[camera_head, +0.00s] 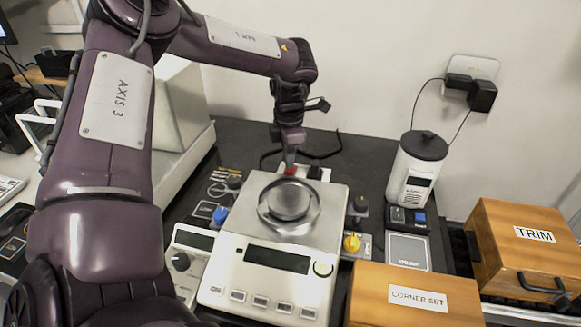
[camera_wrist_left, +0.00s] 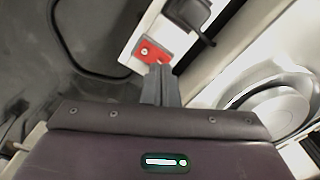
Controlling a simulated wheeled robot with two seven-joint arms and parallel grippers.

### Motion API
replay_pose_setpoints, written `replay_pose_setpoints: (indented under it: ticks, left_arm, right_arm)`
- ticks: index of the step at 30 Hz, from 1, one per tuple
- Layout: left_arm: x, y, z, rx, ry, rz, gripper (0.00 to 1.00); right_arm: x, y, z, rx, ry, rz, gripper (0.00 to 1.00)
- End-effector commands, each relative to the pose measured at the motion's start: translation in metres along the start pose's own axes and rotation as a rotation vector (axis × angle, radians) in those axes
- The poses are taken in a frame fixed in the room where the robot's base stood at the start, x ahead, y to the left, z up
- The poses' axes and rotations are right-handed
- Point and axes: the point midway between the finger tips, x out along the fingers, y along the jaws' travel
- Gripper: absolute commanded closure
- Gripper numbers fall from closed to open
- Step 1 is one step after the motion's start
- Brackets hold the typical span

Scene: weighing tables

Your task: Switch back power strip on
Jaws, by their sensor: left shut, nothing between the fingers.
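The back power strip (camera_head: 325,176) lies behind the silver balance in the head view, mostly hidden by it. Its red switch (camera_head: 290,171) shows right below my left gripper (camera_head: 289,158). In the left wrist view the white strip (camera_wrist_left: 165,27) has the red switch (camera_wrist_left: 149,51) at one end and a black plug (camera_wrist_left: 188,12) in it. My left gripper (camera_wrist_left: 160,75) is shut and empty, its fingertips at the edge of the red switch. I cannot tell whether they touch it. No lit lamp is visible on the switch. My right gripper is not in view.
The silver balance (camera_head: 270,262) with its round pan (camera_head: 289,202) stands just in front of the strip. A black cable (camera_head: 325,150) lies behind. A white canister (camera_head: 416,170) and wooden boxes (camera_head: 415,295) stand to the right. The dark table top is clear at the back right.

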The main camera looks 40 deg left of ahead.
Motion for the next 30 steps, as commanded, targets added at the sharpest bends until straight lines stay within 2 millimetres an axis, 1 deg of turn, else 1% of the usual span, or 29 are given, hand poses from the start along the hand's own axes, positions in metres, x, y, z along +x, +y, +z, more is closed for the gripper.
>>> replay_pose_setpoints:
  ticks: [30]
  left_arm:
    - [0.015, 0.000, 0.000, 0.000, 0.000, 0.000, 1.00]
  right_arm:
    - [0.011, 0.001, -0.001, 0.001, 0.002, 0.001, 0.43]
